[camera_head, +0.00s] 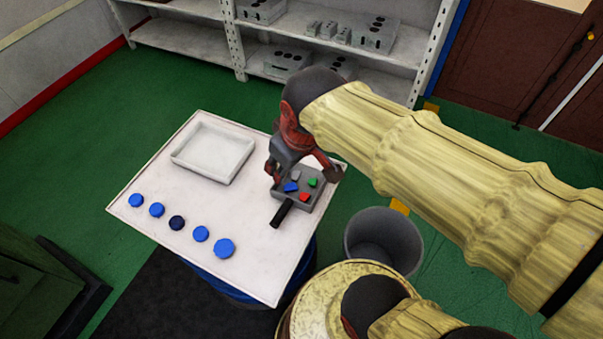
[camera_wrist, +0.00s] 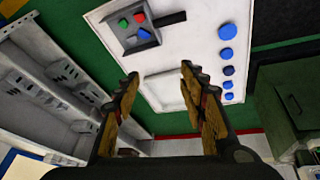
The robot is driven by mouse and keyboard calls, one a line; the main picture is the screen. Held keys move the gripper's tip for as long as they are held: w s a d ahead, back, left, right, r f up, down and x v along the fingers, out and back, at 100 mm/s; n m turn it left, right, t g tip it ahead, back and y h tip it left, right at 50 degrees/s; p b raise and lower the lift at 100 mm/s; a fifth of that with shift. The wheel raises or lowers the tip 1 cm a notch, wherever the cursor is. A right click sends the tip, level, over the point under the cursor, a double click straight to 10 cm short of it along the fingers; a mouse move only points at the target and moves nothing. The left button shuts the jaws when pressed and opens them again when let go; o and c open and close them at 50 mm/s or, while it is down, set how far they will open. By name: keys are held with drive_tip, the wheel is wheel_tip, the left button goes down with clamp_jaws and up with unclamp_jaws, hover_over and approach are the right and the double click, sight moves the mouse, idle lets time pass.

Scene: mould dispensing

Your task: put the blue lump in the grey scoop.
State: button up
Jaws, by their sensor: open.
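The grey scoop (camera_head: 318,194) lies on the white table, its black handle (camera_head: 282,214) pointing to the front left. The blue lump (camera_head: 291,187) rests inside the scoop, beside a green lump (camera_head: 312,182), a red lump (camera_head: 304,197) and a pale grey lump (camera_head: 295,175). In the wrist view the scoop (camera_wrist: 128,37) shows at the top with the blue lump (camera_wrist: 143,33) in it. My gripper (camera_head: 302,172) is open above the scoop and partly hides its far side. In the wrist view my gripper (camera_wrist: 158,72) has nothing between its fingers.
A shallow white tray (camera_head: 209,176) stands left of the scoop. Several blue discs (camera_head: 200,234) line the table's front left. A grey bin (camera_head: 383,238) stands on the floor right of the table. White shelves (camera_head: 185,38) are behind. The table between tray and discs is clear.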

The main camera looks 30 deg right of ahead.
drive_tip(key=s+m, duration=0.1)
drive_tip(key=s+r+m, duration=0.1)
drive_tip(key=s, duration=0.1)
drive_tip(key=s+a+m+t, duration=0.1)
drive_tip(key=shift+s+r, duration=0.3)
drive_tip(key=shift+s, duration=0.05)
drive_tip(key=shift+c, duration=0.7)
